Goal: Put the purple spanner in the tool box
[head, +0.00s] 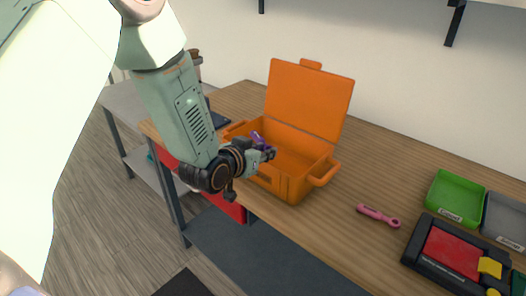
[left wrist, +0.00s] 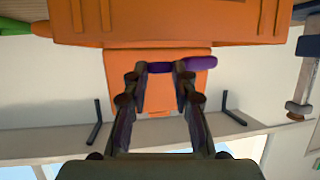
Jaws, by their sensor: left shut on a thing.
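The orange tool box (head: 293,188) stands open on the wooden bench with its lid (head: 308,98) raised at the back. My left gripper (head: 266,153) is over the near left part of the box opening. It is shut on the purple spanner (head: 258,138), whose short visible part shows above the fingers. In the left wrist view, which looks upside down, the spanner (left wrist: 201,63) lies across between the fingertips (left wrist: 161,72) and sticks out to the right. The tool box (left wrist: 170,22) and its lid (left wrist: 195,82) are behind it there. My right gripper is not in view.
A pink spanner (head: 378,216) lies on the bench to the right of the box. Beyond it are a green tray (head: 456,197), a grey tray (head: 505,218) and a black case with a red panel (head: 452,250). The bench right of the box is mostly clear.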

